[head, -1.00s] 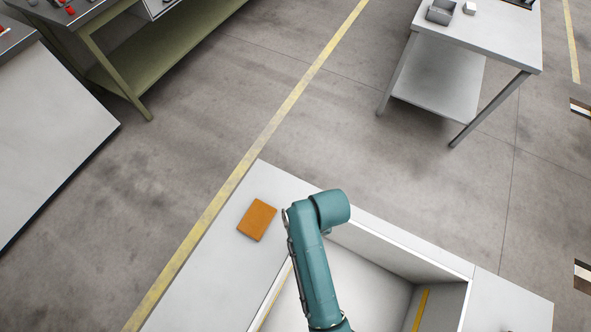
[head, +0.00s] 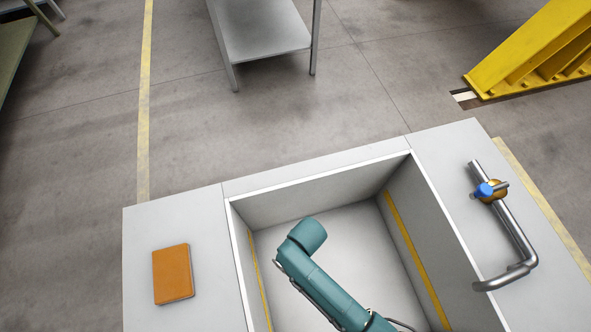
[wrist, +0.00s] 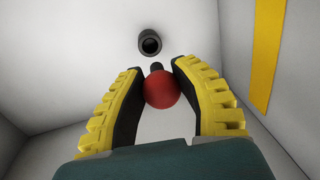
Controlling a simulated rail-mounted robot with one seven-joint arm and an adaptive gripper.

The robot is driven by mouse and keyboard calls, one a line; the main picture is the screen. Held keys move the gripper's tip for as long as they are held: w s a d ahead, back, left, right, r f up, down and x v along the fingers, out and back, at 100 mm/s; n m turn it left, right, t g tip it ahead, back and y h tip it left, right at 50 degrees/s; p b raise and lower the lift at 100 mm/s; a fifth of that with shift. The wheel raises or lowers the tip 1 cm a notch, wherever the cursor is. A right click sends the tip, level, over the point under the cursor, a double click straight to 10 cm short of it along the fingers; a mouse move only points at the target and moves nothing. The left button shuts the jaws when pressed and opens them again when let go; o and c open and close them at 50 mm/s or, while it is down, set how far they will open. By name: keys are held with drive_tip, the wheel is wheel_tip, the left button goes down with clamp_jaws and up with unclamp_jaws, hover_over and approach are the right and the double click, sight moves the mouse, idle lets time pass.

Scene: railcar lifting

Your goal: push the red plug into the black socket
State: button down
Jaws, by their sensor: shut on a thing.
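The red plug (wrist: 161,90) shows in the wrist view as a round red knob with a short dark stem pointing away from me. My gripper (wrist: 158,80) has yellow ribbed fingers with dark inner pads and is shut on the knob. The black socket (wrist: 150,43) is a round dark ring with a hollow centre on the pale wall ahead, above the plug in the picture. A gap shows between the stem and the socket. In the head view my arm reaches over the open box, and gripper, plug and socket do not show.
The box (head: 320,172) has pale walls and a yellow strip (head: 417,260) inside; the strip also shows close on the right in the wrist view (wrist: 268,50). An orange block (head: 172,274) lies left of the opening.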

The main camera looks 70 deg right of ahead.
drive_tip(key=shift+r, duration=0.1)
drive_tip(key=shift+s+a+r+p, duration=0.1)
drive_tip(key=shift+p, duration=0.5)
wheel_tip(320, 180, down, 6)
drive_tip(key=b, duration=0.3)
drive_tip(key=shift+p, duration=0.9)
idle(1.1)
drive_tip(key=shift+f+b, duration=1.3)
drive_tip(key=shift+f, duration=0.85)
drive_tip(key=c, duration=0.7)
unclamp_jaws()
drive_tip(key=shift+r, duration=0.1)
drive_tip(key=r, duration=0.8)
drive_tip(key=s+r, duration=0.1)
drive_tip(key=r, duration=0.2)
drive_tip(key=shift+d+r, duration=0.35)
drive_tip(key=shift+r, duration=0.05)
